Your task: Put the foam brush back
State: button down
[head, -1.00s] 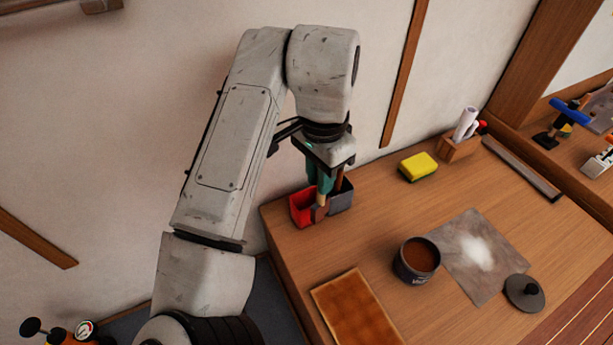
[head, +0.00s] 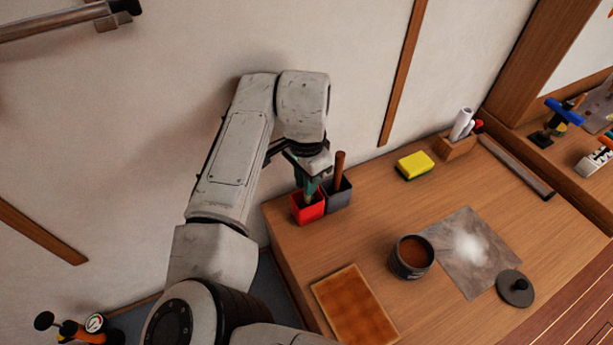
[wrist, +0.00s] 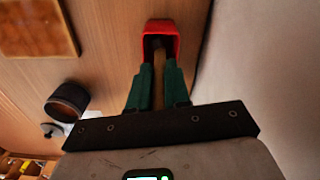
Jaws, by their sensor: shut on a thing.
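My gripper (head: 309,190) has green fingers shut on the wooden handle of the foam brush (head: 308,199). The gripper is over the red cup (head: 309,211), at the table's back left corner. In the wrist view the handle (wrist: 158,92) runs between the fingers (wrist: 158,85) toward the mouth of the red cup (wrist: 162,28). The foam end does not show; it appears to be inside the cup. I cannot tell whether it touches the bottom.
A grey cup (head: 339,198) with a brown handle (head: 340,168) standing in it is right beside the red cup. A yellow sponge (head: 415,165), an open brown can (head: 411,258), a powdery grey sheet (head: 466,235) and an amber panel (head: 353,305) lie further right and nearer.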

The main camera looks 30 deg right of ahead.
jog(key=shift+f, duration=0.2)
jog(key=c, duration=1.1)
grip_release()
jog(key=shift+r, duration=0.1)
notch_tip(320, 180, up, 12)
jog(key=shift+r+b, duration=0.15)
jog(key=shift+b, duration=0.55)
